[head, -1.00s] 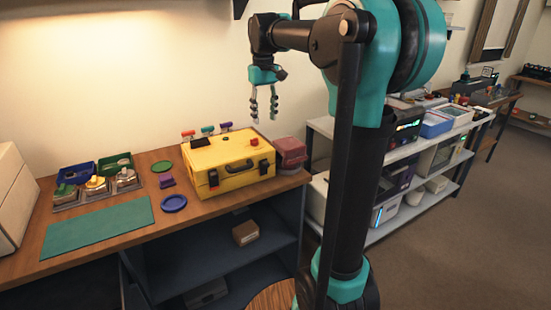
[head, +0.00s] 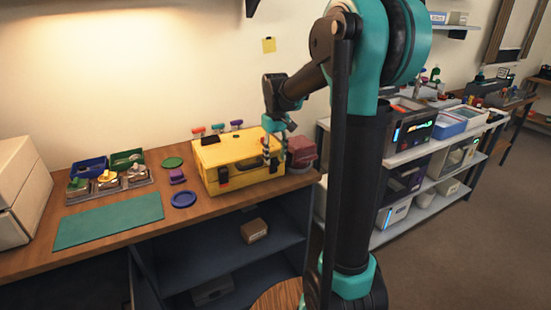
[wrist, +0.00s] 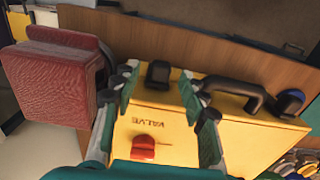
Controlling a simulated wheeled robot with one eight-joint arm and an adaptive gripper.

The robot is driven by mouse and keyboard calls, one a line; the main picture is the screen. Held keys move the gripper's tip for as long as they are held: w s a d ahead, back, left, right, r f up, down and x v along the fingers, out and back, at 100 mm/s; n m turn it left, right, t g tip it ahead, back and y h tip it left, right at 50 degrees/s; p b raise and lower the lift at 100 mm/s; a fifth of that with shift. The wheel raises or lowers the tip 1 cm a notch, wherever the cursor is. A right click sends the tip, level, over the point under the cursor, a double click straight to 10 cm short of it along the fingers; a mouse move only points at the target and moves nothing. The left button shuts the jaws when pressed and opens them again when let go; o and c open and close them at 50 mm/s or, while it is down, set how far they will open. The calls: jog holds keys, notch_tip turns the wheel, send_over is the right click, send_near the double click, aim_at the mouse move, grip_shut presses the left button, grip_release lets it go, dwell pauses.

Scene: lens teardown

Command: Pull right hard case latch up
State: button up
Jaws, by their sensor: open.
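The yellow hard case (head: 212,158) stands closed on the wooden bench. Its right latch (wrist: 158,73) is a black tab on the case's front edge, seen in the wrist view between my fingertips. In the head view my fingers largely hide this latch. My gripper (head: 274,150) points down over the right front part of the case. In the wrist view my gripper (wrist: 160,82) is open, with one finger on each side of the latch and nothing held. I cannot tell whether the fingers touch the case. The left latch (head: 223,175) and the black handle (wrist: 236,90) are along the same front edge.
A blue ring (head: 183,199), a green mat (head: 110,220) and several trays lie left. Coloured-topped items stand behind the case.

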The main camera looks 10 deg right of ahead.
jog(key=shift+f, duration=0.6)
grip_shut()
